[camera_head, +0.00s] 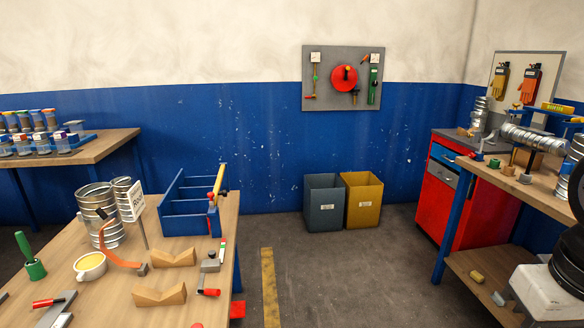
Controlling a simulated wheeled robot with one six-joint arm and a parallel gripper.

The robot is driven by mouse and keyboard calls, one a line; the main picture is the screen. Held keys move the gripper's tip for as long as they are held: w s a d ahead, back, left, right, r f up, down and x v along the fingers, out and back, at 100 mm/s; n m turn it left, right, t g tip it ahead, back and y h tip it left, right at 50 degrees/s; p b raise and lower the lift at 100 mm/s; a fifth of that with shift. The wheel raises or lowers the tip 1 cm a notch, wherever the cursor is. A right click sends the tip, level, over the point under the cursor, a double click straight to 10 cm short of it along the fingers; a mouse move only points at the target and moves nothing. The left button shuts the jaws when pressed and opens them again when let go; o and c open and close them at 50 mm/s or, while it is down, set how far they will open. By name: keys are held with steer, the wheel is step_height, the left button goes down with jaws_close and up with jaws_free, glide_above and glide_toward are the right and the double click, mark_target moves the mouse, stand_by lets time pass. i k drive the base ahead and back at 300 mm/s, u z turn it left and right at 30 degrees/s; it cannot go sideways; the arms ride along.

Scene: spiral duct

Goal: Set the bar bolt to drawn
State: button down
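I cannot pick out the bar bolt for certain. A grey wall panel (320,90) carries several small fittings around a red disc (344,79). Among them are a slim upright piece (315,77) with a red-tipped lever below it, and a green upright fitting (373,86) at the right. Two red-handled metal fittings lie on the left bench, one near its right edge (209,265) and one at the front (54,305). All are too small to read their state. My gripper is not in view; white and black parts at the right edge seem to be my arm.
The left wooden bench (205,300) bears a blue divided tray (190,222), metal duct pieces (98,205) and wooden V-blocks (160,295). A grey bin (323,203) and a yellow bin (362,200) stand by the wall. A red cabinet (440,205) stands right. Floor between is clear.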

mark_target(210, 195)
steer(key=z, duration=0.35)
steer(key=i, duration=1.6)
steer(key=u, duration=0.65)
steer(key=i, duration=1.15)
steer(key=u, duration=1.2)
steer(key=i, duration=0.3)
steer(key=u, duration=0.15)
